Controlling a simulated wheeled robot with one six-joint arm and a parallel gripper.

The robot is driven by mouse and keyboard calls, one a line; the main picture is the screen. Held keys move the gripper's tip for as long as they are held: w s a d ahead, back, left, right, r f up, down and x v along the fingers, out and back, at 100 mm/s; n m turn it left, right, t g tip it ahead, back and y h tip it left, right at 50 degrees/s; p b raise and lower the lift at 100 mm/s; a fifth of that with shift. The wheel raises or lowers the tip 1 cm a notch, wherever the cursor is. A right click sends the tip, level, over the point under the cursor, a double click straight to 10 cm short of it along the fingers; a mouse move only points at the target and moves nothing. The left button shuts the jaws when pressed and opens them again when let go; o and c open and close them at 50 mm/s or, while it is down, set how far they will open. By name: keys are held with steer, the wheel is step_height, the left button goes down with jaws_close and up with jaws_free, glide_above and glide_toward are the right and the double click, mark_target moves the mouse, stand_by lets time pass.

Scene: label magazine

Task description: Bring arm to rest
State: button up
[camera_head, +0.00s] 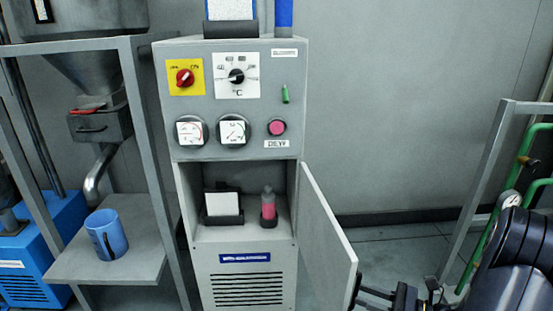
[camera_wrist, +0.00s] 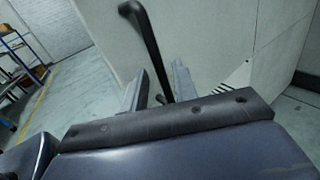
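My gripper (camera_head: 372,298) is at the lower right in the head view, beside the free edge of the open cabinet door (camera_head: 326,232). Its two fingers are apart. In the wrist view the fingers of my gripper (camera_wrist: 158,85) show spread, with the black door handle (camera_wrist: 148,45) appearing between them and visible gaps on both sides. I cannot tell whether a finger touches the handle. Part of my dark arm fills the lower right of the head view.
The grey cabinet (camera_head: 238,145) has dials and knobs above an open compartment with a pink bottle (camera_head: 268,206) and a black holder with a white card (camera_head: 222,205). A blue mug (camera_head: 107,235) stands on a side shelf. A metal frame with green pipes (camera_head: 505,200) stands right.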

mark_target(352, 308)
steer(key=shift+x, duration=1.7)
steer(key=shift+f+b, duration=0.1)
steer(key=shift+b, duration=0.2)
